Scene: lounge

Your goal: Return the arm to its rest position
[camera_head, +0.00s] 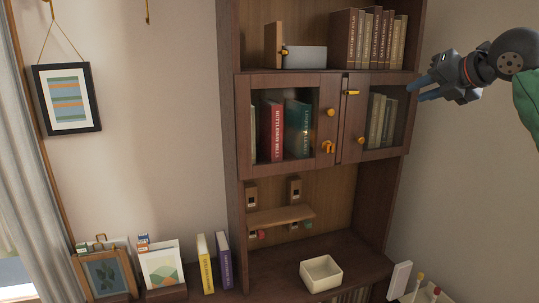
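My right gripper (416,91) is at the upper right, raised in the air beside the right side of the bookcase. Its blue-grey fingers point left, with a small gap between them and nothing visible in it. Part of my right arm (517,52) shows behind it at the right edge. The gripper looks close to the cabinet's right edge in the picture; I cannot tell how far it is in depth. My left gripper and arm are not in view.
A wooden bookcase (228,130) has glass-door cabinets with books inside. A cream box (321,273) stands on its lower surface. A framed picture (67,98) hangs at left. Books and frames stand at lower left. A white container (421,296) is at lower right. Bare wall lies below my gripper.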

